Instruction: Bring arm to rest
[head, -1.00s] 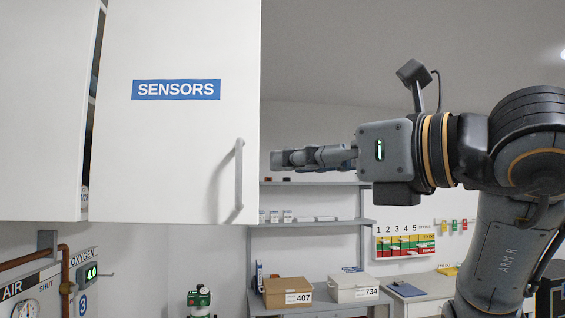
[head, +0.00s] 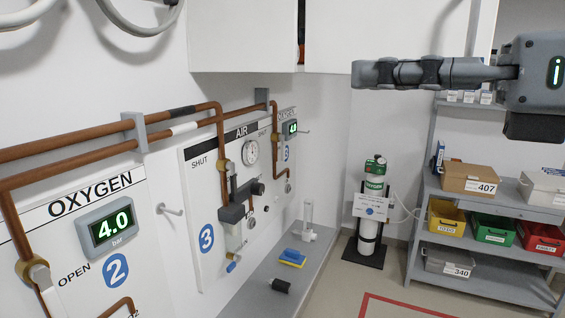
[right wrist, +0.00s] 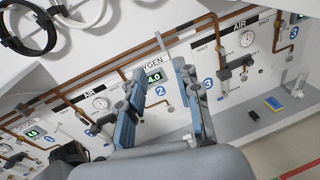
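My right gripper (head: 358,74) reaches in from the right of the head view, level and seen side-on, in front of the white wall cabinet (head: 250,40). In the right wrist view its two blue-grey fingers (right wrist: 160,72) stand apart with nothing between them, so it is open and empty. Beyond the fingers are the wall panels with the oxygen display reading 4.0 (right wrist: 153,77). In the head view the gripper is clear of the cabinet's underside in the picture's right part; whether it touches the front cannot be told. My left gripper is in neither view.
Copper pipes (head: 90,142) run along the left wall above the oxygen and air panels. An oxygen bottle (head: 370,230) and a shelf with bins (head: 445,222) stand to the right.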

